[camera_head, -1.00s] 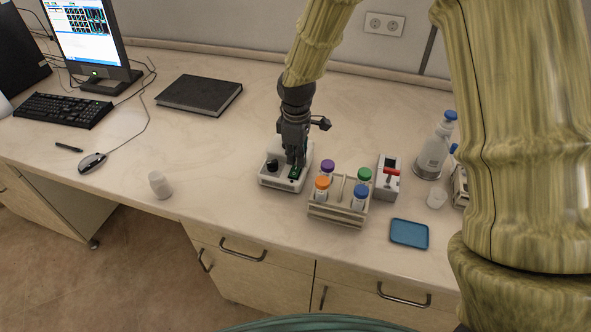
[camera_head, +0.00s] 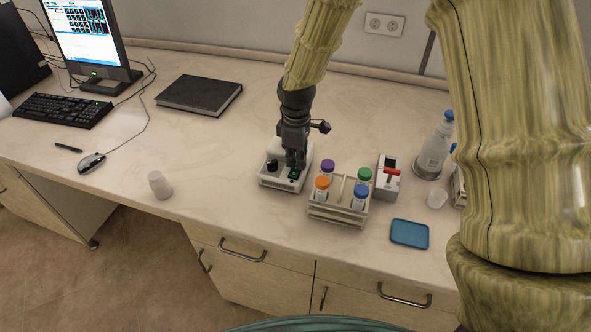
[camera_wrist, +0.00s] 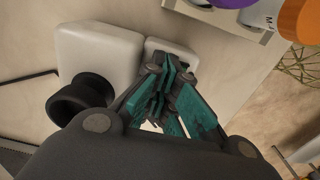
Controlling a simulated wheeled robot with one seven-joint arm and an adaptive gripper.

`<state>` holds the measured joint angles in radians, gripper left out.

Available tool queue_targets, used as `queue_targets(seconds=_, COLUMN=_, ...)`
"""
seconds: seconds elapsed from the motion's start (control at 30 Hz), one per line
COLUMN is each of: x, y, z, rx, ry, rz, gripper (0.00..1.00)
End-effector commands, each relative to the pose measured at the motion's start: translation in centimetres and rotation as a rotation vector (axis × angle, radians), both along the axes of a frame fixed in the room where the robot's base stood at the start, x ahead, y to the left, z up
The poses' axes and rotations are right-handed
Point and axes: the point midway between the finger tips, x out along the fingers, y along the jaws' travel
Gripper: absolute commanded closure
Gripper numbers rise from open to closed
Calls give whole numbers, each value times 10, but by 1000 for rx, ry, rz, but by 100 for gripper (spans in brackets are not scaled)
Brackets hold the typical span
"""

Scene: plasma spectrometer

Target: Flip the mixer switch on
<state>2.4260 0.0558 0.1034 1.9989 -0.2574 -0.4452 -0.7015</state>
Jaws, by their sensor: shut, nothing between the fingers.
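The mixer is a small white box (camera_head: 270,181) with a black round cup or knob (camera_head: 272,165) on its left part, standing on the bench left of the tube rack. In the wrist view its white body (camera_wrist: 100,52) and the black cup (camera_wrist: 80,98) show at the left. My gripper (camera_head: 296,168) points down over the right part of the mixer. In the wrist view my gripper's fingertips (camera_wrist: 170,72) are together, with nothing between them, at the smaller white part (camera_wrist: 170,48). The fingers hide the switch, and I cannot tell its position or whether they touch it.
A rack (camera_head: 334,213) with several capped tubes stands close to the mixer's right. Beyond it are a white device with a red lever (camera_head: 389,176), a blue tray (camera_head: 409,234) and a bottle (camera_head: 434,152). A small white cup (camera_head: 160,185) stands left. Bench between is clear.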

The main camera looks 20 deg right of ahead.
Motion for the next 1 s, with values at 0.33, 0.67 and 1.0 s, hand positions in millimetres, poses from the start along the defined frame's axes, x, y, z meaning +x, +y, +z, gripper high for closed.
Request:
queue_targets(seconds=0.33, x=0, y=0, z=-4, rx=0, ry=0, rz=0, gripper=100)
queue_targets(seconds=0.67, x=0, y=0, z=-6, rx=0, ry=0, rz=0, gripper=100)
queue_targets(seconds=1.0, x=0, y=0, z=12, rx=0, ry=0, rz=0, gripper=100)
